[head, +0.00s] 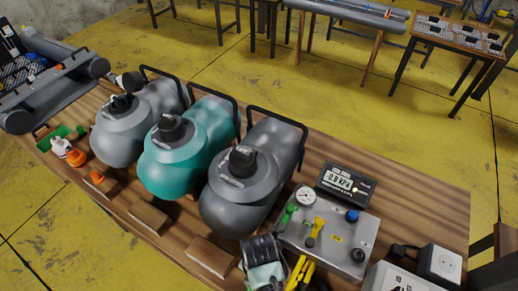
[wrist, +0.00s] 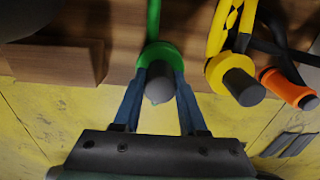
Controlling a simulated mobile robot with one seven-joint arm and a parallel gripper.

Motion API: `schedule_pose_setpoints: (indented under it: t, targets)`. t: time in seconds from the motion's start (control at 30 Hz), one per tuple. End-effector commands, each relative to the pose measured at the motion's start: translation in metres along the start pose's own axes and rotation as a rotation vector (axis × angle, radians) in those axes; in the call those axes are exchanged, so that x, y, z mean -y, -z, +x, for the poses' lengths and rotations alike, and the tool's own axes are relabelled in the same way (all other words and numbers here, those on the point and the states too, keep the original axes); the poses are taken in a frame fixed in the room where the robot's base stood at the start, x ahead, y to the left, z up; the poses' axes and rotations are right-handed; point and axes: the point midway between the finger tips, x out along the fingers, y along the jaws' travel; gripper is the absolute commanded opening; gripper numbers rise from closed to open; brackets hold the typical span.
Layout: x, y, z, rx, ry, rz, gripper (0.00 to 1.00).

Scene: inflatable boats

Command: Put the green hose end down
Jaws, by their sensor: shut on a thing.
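The green hose end shows in the wrist view as a green collar (wrist: 150,52) with a grey tip (wrist: 158,82). A green hose (wrist: 153,20) runs up from it. My gripper (wrist: 158,90) is shut on the green hose end, with one blue finger on each side of the grey tip. In the head view my gripper (head: 265,277) is at the front of the wooden table, left of the yellow hoses; it hides the green hose end there. I cannot tell whether the hose end touches the table.
A yellow hose end (wrist: 238,80) and an orange-collared one (wrist: 288,88) lie to the right. A wooden block (wrist: 55,62) is on the left. Behind is a grey panel (head: 330,240) with gauge and valves.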

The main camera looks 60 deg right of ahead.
Motion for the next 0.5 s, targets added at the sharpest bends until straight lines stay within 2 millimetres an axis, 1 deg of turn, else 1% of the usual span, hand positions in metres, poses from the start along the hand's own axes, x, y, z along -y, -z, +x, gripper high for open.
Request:
schedule_pose_setpoints:
  t: [0.03,0.1,0.27,0.3,0.37,0.4,0.47,0.5]
  targets:
    - [0.0004,-0.0003,0.0047,-0.001,0.001,0.001,0.0]
    - [0.0,-0.0005,0.0077,0.001,-0.001,0.001,0.0]
    - [0.0001,0.0,0.0087,0.0,0.0,0.0,0.0]
    - [0.0004,0.0003,0.0091,0.0,0.0,0.0,0.43]
    - [0.0005,0.0004,0.0091,-0.001,0.001,0.0,0.54]
    - [0.0004,0.0004,0.009,-0.001,0.001,0.0,0.61]
    - [0.0003,0.0003,0.0087,0.0,0.0,0.0,0.71]
    - [0.0002,0.0002,0.0086,0.0,0.0,0.0,0.71]
